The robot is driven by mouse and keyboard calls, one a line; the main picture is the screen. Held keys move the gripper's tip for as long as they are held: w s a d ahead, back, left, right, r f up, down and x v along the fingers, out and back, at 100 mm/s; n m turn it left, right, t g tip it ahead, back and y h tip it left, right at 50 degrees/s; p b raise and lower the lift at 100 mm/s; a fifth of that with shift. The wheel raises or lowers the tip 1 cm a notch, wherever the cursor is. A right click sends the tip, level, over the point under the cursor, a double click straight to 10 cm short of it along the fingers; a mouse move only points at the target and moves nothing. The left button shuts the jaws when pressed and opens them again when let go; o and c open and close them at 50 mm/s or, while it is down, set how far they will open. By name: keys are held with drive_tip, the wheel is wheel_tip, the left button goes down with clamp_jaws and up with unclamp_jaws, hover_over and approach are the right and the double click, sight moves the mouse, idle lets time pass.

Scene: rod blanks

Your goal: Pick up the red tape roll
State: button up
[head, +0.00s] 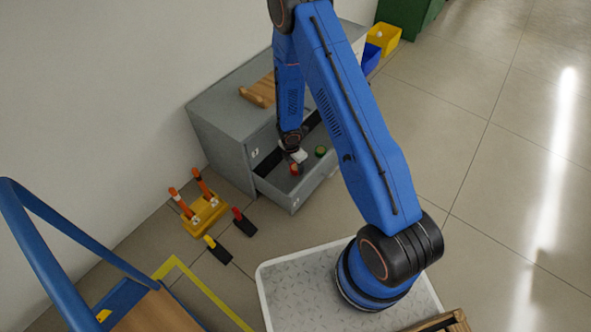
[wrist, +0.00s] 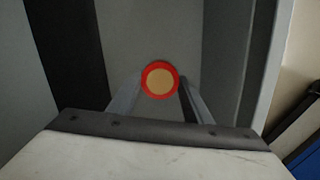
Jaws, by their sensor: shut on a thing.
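The red tape roll (head: 294,169) is inside the open grey drawer (head: 289,198) of the grey cabinet. In the wrist view the roll (wrist: 146,91) shows as a red ring around a tan centre. My gripper (head: 293,162) reaches down into the drawer. In the wrist view its two fingers (wrist: 160,85) are on either side of the roll, and it is shut on the roll. I cannot tell whether the roll touches the drawer floor.
A green roll (head: 320,151) lies in the drawer to the right. A wooden piece (head: 259,91) lies on the cabinet top (head: 222,105). A yellow stand (head: 205,216) with orange-and-white tools is on the floor, left of the drawer. The floor (head: 480,150) at right is clear.

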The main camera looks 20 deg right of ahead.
sight(295, 168)
drive_tip(key=shift+r, duration=2.65)
